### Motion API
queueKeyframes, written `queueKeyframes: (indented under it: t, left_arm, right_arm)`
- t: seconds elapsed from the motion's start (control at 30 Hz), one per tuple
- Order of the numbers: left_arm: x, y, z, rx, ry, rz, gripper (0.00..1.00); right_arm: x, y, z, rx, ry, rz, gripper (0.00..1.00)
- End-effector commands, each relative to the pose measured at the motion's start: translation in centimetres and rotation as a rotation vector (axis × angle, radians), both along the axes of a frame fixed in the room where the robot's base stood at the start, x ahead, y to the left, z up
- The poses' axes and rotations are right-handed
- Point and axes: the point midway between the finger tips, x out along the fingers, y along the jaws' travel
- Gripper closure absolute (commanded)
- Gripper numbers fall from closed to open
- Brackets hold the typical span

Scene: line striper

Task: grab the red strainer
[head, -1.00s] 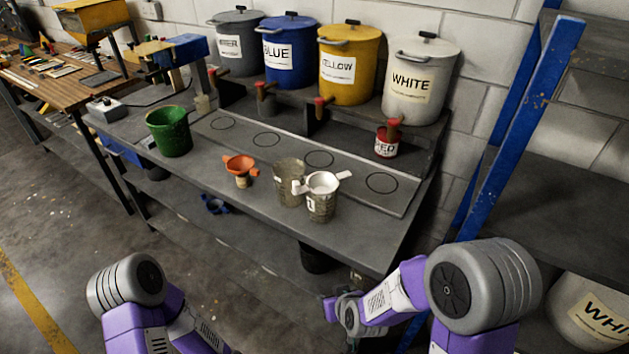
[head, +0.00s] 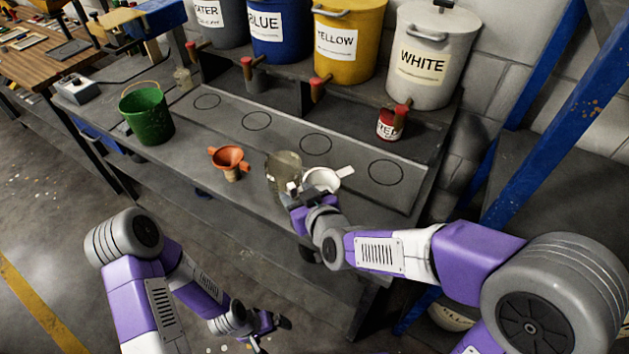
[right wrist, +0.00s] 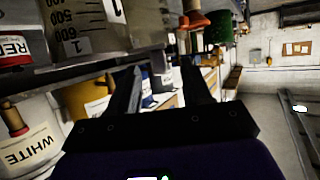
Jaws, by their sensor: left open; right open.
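The red strainer (head: 229,158), an orange-red funnel shape with side tabs, sits on a small tan cup (head: 232,174) on the grey bench. It also shows at the top of the right wrist view (right wrist: 194,20). My right gripper (head: 303,193) is at the bench's front edge, to the right of the strainer and apart from it, close to two measuring cups. It is open, with nothing between its fingers (right wrist: 165,78). My left gripper (head: 268,325) is open and empty, low in front of the bench.
A green bucket (head: 147,115) is left of the red strainer. A red can (head: 388,125) and large paint buckets (head: 428,55) stand behind.

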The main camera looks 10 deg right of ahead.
Motion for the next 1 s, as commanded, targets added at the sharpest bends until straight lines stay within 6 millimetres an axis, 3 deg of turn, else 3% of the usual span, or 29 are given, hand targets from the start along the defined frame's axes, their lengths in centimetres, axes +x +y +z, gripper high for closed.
queueKeyframes:
  t: [0.4,0.7,1.0]
  left_arm:
    - [0.0,0.0,-1.9,0.000,0.000,0.000,0.00]
    - [0.0,0.0,-1.9,0.000,0.000,0.000,0.00]
    - [0.0,0.0,-1.9,0.000,0.000,0.000,0.00]
  right_arm:
    - [4.8,1.7,-1.2,-0.001,0.002,-0.001,0.51]
    - [5.2,1.9,-1.2,0.000,0.001,0.001,0.51]
    - [5.1,1.9,-1.2,0.000,0.001,0.001,0.97]
